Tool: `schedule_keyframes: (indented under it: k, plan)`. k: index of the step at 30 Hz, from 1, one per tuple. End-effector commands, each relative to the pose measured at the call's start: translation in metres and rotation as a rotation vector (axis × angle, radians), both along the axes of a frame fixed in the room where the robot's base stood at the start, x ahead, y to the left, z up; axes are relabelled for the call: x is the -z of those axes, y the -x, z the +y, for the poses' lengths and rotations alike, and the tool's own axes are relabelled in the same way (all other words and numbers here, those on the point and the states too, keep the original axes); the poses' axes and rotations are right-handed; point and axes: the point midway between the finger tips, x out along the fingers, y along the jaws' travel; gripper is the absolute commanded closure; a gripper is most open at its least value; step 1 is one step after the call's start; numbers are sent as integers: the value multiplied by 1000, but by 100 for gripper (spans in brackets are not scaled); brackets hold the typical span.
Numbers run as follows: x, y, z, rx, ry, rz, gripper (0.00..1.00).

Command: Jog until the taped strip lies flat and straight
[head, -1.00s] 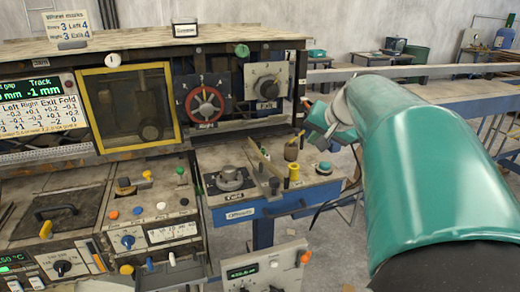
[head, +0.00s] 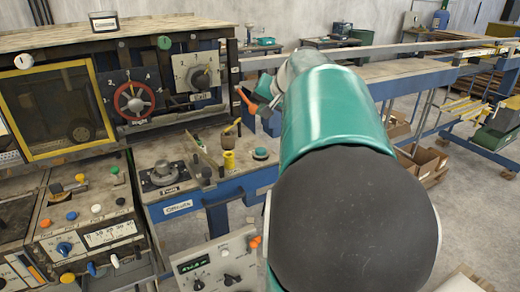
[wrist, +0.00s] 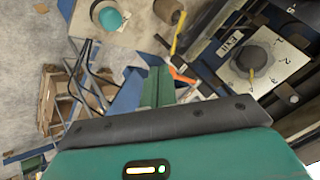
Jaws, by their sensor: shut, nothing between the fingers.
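The taped strip cannot be made out in either view. The machine's yellow-framed window (head: 92,100) is at left in the head view and is dark inside. Right of it are the red handwheel marked Right (head: 134,101) and the Exit dial (head: 200,76) on a pale plate. The Exit dial also shows in the wrist view (wrist: 251,60), at upper right. My gripper (wrist: 158,86) is shut and empty, its green fingers left of the dial plate and apart from it.
An orange lever (head: 245,101) is near the machine's right end, close beside my fingers in the wrist view. A blue-edged side table (head: 180,206) holds a knob, a yellow spool and a teal button (head: 261,154). A long rail bench runs right, with cartons (head: 428,163) beneath.

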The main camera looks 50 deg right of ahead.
Motion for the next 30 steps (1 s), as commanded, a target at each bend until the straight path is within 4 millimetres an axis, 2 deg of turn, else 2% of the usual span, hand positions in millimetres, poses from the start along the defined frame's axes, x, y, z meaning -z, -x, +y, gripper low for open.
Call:
schedule_keyframes:
  k: [8,24,30]
  plan:
    - [8,0,0,-2,0,0,100]
    - [76,0,1,-6,-1,0,100]
    - [87,0,0,-4,0,0,100]
